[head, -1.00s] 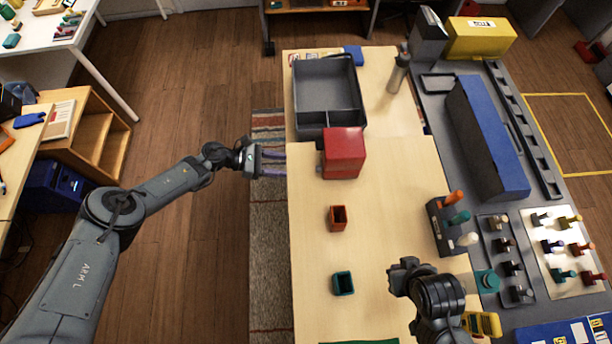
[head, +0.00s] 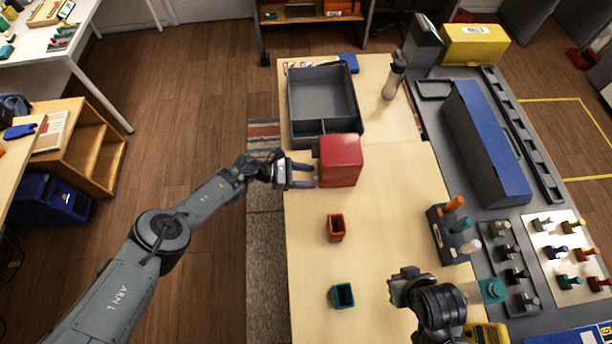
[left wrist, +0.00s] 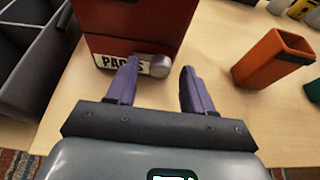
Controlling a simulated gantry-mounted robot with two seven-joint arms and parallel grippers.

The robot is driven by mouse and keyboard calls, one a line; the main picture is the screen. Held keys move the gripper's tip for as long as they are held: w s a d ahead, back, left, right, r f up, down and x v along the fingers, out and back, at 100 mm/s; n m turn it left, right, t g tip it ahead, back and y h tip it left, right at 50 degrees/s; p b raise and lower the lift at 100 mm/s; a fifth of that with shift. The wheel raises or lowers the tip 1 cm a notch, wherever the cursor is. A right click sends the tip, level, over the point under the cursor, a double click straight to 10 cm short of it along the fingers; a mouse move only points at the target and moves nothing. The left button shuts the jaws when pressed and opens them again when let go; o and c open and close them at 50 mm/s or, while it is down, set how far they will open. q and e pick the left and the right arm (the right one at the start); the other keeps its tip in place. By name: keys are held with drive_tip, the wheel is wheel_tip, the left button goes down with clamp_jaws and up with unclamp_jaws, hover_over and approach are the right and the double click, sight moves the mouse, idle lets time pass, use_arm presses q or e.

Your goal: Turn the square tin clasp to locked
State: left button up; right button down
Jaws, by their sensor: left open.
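The red square tin (head: 341,160) stands on the wooden table in the head view, just right of my left gripper. In the left wrist view its red front (left wrist: 135,28) carries a white label with dark letters, partly hidden by a finger. In the left wrist view the knob appears between the fingertips; contact cannot be told. My right gripper (head: 405,286) is over the table's lower right, its jaws unclear.
A grey divided tray (head: 318,128) stands directly behind the tin. An orange open box (head: 336,228) and a teal one (head: 342,295) stand nearer on the table. The table between the tin and right gripper is clear.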

use_arm(q)
clamp_jaws()
